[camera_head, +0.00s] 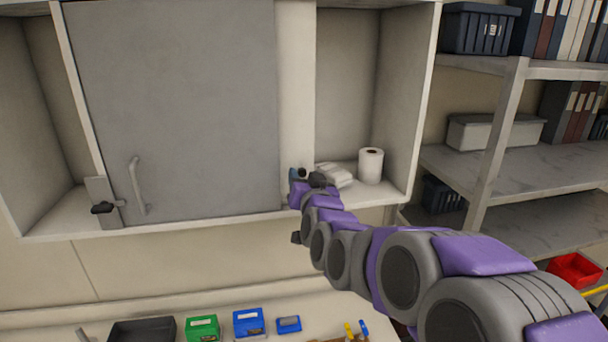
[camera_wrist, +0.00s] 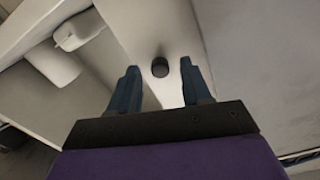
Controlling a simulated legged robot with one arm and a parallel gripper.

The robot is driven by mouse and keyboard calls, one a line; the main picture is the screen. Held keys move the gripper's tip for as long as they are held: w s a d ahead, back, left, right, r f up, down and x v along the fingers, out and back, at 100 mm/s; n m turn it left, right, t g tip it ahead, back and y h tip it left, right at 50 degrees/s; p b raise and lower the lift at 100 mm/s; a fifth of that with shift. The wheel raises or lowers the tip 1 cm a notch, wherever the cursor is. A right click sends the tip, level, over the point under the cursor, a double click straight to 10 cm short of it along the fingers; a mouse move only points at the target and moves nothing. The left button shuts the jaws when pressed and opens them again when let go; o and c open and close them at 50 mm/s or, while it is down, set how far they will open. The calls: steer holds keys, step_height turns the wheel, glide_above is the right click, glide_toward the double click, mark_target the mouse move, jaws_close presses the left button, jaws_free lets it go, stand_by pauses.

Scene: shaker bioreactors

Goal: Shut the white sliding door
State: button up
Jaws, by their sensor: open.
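The white sliding door (camera_head: 296,80) shows as a narrow upright white strip beside a large grey panel in the wall cabinet. In the wrist view the white door (camera_wrist: 150,28) carries a round black knob (camera_wrist: 160,67). My gripper (camera_wrist: 159,68) is open, with one finger on each side of the knob in that view. I cannot tell whether the fingers touch the knob or the door. In the head view my gripper (camera_head: 297,173) is at the lower part of the white strip, and my arm partly hides this area.
The grey panel (camera_head: 180,90) has a handle (camera_head: 137,187) and a latch (camera_head: 103,205). An open bay right of the white door holds a paper roll (camera_head: 370,166) and folded white cloths (camera_head: 335,175). Shelving (camera_head: 500,150) stands at right; small boxes (camera_head: 248,322) sit on the counter below.

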steer(key=shift+w+a, duration=0.25)
steer(key=shift+w, duration=0.2)
steer(key=shift+d, duration=0.1)
steer(key=shift+c, duration=0.3)
jaws_close()
